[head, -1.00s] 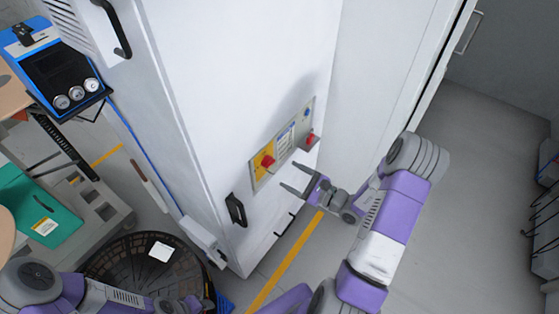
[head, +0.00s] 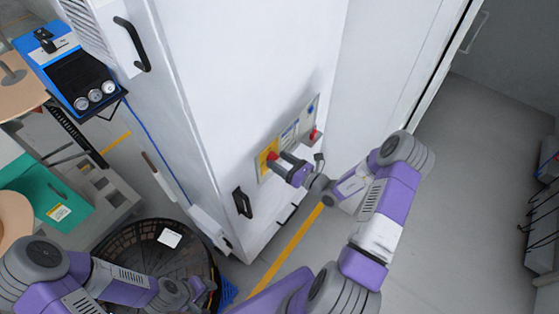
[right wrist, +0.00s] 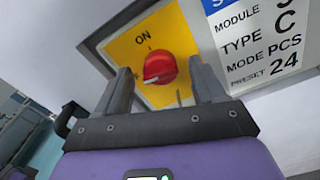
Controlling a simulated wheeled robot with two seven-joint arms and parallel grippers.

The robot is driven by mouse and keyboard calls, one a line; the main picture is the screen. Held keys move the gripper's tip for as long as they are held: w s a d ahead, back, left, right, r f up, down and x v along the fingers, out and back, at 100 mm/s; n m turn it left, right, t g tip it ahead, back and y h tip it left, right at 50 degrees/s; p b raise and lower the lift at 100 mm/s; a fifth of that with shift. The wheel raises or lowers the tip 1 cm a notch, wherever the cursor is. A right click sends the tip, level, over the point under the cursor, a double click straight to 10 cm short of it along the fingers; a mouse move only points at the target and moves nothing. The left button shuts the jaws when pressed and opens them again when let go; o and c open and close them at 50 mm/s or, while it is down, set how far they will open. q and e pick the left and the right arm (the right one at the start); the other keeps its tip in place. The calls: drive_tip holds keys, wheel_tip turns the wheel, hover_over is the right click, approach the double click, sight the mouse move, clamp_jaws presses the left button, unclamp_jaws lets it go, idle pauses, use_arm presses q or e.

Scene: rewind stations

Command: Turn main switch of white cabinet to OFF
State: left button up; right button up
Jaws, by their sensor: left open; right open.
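The white cabinet (head: 240,70) stands in the middle of the head view. Its main switch is a red knob (right wrist: 160,67) on a yellow plate (right wrist: 120,50) marked ON at the top; the knob also shows in the head view (head: 271,157). A white mark on the knob points to the lower left in the right wrist view. My right gripper (head: 282,163) is open, its fingers either side of the knob in the right wrist view; contact cannot be told. My left gripper (head: 202,289) is open and empty at the bottom left, over the dark round basket.
A label panel (right wrist: 262,40) lies right of the switch, with a second red knob (head: 315,134) further along. Black door handles (head: 242,203) stick out from the cabinet. A dark basket (head: 110,250) stands at its foot. Open floor (head: 470,190) lies to the right.

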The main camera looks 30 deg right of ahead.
drive_tip(key=shift+w+a, duration=0.15)
drive_tip(key=shift+w, duration=0.15)
drive_tip(key=c, duration=1)
drive_tip(key=shift+n, duration=0.8)
drive_tip(key=o, duration=1)
drive_tip(key=shift+s, duration=0.15)
